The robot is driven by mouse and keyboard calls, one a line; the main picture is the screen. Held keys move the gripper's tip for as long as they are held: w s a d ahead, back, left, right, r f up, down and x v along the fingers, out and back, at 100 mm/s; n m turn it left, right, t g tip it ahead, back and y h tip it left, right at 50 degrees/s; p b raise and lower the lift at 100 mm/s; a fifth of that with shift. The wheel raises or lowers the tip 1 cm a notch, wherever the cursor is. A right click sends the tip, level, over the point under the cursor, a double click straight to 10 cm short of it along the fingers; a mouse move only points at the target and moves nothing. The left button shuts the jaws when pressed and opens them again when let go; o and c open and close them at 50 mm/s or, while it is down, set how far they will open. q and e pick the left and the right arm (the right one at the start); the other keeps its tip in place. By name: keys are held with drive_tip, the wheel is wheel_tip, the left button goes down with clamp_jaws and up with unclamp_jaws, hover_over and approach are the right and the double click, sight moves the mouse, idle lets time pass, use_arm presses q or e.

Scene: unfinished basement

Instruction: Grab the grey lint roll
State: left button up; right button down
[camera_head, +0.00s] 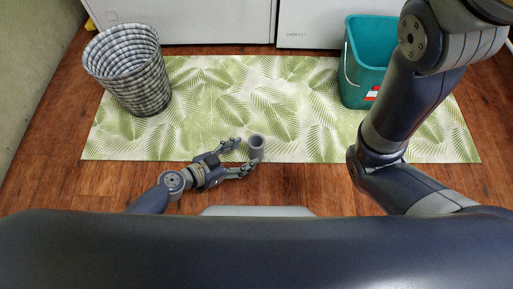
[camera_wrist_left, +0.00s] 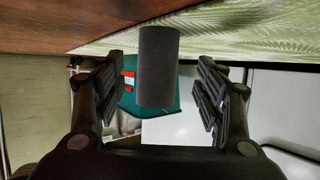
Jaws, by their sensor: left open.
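The grey lint roll (camera_head: 256,146) is a short upright cylinder at the front edge of the leaf-patterned mat. My left gripper (camera_head: 246,158) is open, its fingers pointing right, with the roll at the fingertips. In the left wrist view the roll (camera_wrist_left: 158,68) appears between the two spread fingers of my left gripper (camera_wrist_left: 165,88), with space showing on both sides of it. The wrist picture is upside down, with the floor at the top. My right arm crosses the right side of the head view, but its gripper is not visible.
A woven basket (camera_head: 128,72) stands on the left of the green leaf mat (camera_head: 215,90). A teal bucket (camera_head: 352,82) with a red label stands on the right, partly behind my right arm. White appliances (camera_head: 190,22) line the back. The middle of the mat is clear.

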sight(250, 151)
use_arm(q)
drive_tip(key=x, duration=0.5)
drive_tip(key=shift+w+d+r, duration=0.15)
drive_tip(key=shift+w+d, duration=0.05)
drive_tip(key=shift+d, duration=0.3)
drive_tip(key=c, duration=1.1)
